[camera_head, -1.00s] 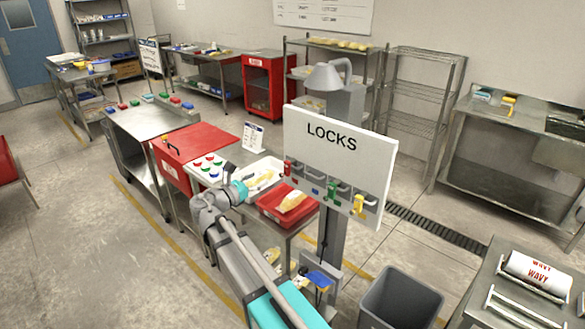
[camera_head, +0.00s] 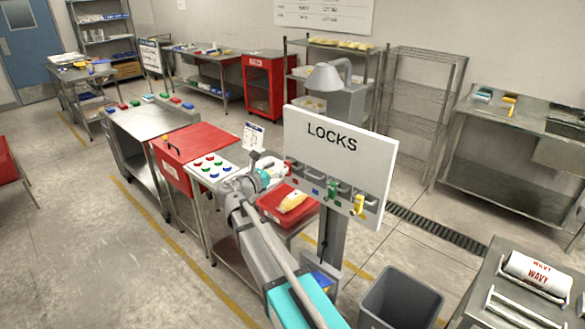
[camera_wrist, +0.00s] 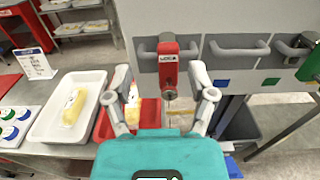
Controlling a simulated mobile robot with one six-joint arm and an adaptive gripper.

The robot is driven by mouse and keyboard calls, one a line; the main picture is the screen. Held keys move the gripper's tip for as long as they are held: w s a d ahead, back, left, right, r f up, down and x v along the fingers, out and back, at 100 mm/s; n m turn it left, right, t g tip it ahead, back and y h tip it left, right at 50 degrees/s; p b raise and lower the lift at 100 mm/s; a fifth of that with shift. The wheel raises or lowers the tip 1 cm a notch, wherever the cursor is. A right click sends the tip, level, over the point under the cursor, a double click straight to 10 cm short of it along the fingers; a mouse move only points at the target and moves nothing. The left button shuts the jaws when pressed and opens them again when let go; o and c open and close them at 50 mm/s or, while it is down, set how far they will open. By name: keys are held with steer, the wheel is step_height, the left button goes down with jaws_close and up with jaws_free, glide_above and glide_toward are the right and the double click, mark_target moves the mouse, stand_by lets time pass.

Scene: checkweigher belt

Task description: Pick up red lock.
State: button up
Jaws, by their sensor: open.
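The red lock (camera_wrist: 168,62) hangs on the leftmost handle of the locks board (camera_wrist: 140,20) in the wrist view. It also shows in the head view as a small red shape (camera_head: 288,168) at the board's lower left. My gripper (camera_wrist: 166,95) is open, with one finger on each side below the lock's lower end. The lock appears centred between the fingers, and I see no contact. In the head view my arm reaches up to the board's left edge, and the fingertips are hard to make out there.
A green lock (camera_head: 333,190) and a yellow lock (camera_head: 359,205) hang further right on the board. Below are a white tray (camera_wrist: 45,125) and a red tray (camera_head: 270,213), each with a pack. A grey bin (camera_head: 400,300) stands right of the post.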

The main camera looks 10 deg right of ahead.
mark_target(286, 164)
steer(key=shift+d, duration=0.15)
steer(key=shift+w+d+r, duration=0.15)
steer(key=shift+w+d, duration=0.15)
steer(key=shift+d, duration=0.3)
steer(key=shift+x, duration=1.85)
steer(key=shift+s+d, duration=0.1)
steer(key=shift+s, duration=0.05)
jaws_close()
